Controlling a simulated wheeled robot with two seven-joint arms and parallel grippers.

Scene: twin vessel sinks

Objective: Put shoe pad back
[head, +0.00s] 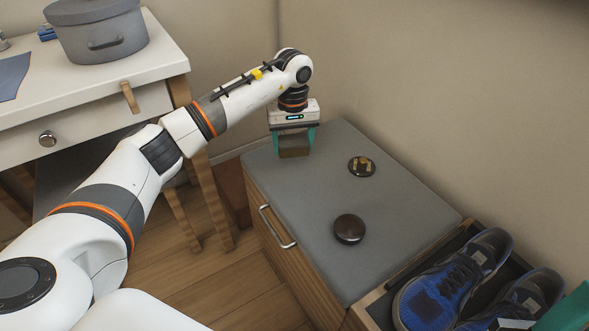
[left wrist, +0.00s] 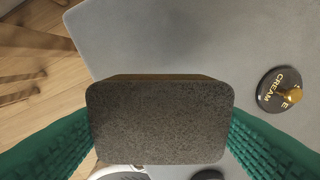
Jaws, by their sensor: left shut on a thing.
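My left gripper (head: 293,146) is shut on a small block, likely the shoe pad (head: 293,152), at the far left corner of the grey cabinet top (head: 300,215). In the left wrist view the pad (left wrist: 160,120) shows a speckled grey-brown face with a brown edge behind it. The green fingers grip it from both sides. I cannot tell whether the pad touches the top. A teal piece (head: 570,312) at the lower right edge looks like part of my right gripper; its jaws are mostly out of frame.
A dark disc marked CREAM with a gold knob (head: 361,166) and a round dark brown piece (head: 349,229) lie on the cabinet top. Blue shoes (head: 450,285) sit in an open compartment at the lower right. A white table (head: 100,85) with a grey lidded box (head: 100,35) stands left.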

